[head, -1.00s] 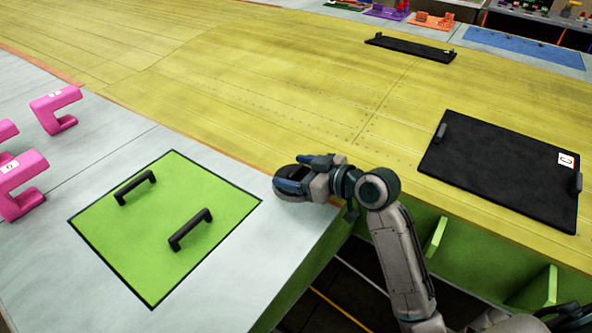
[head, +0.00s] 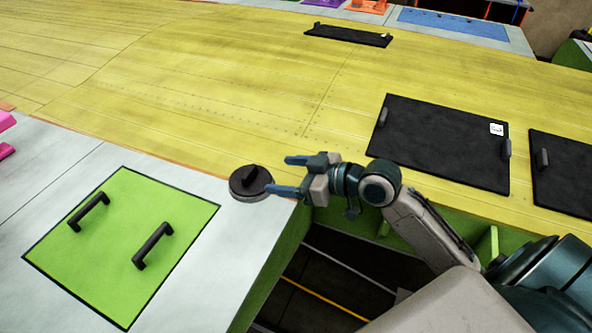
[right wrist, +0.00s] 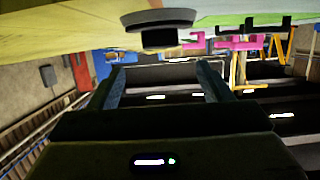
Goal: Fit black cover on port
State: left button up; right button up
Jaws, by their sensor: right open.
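A round black cover (head: 243,189) with a raised grip bar lies flat on the pale surface near its corner, beside the yellow wing skin. No open port shows; whether one is under the cover I cannot tell. My right gripper (head: 281,175) is open and empty, just right of the cover, its fingers pointing at it. In the right wrist view the cover (right wrist: 159,18) appears at the top, beyond the two spread fingers (right wrist: 160,85), with nothing between them. My left gripper is not in view.
A green panel (head: 125,215) with two black handles lies left of the cover. Black rectangular panels (head: 440,140) with handles lie on the yellow skin (head: 230,90). A dark gap with floor lies below the right arm. Pink brackets (head: 5,135) stand at the left edge.

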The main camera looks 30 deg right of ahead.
jog(key=shift+v, duration=1.05)
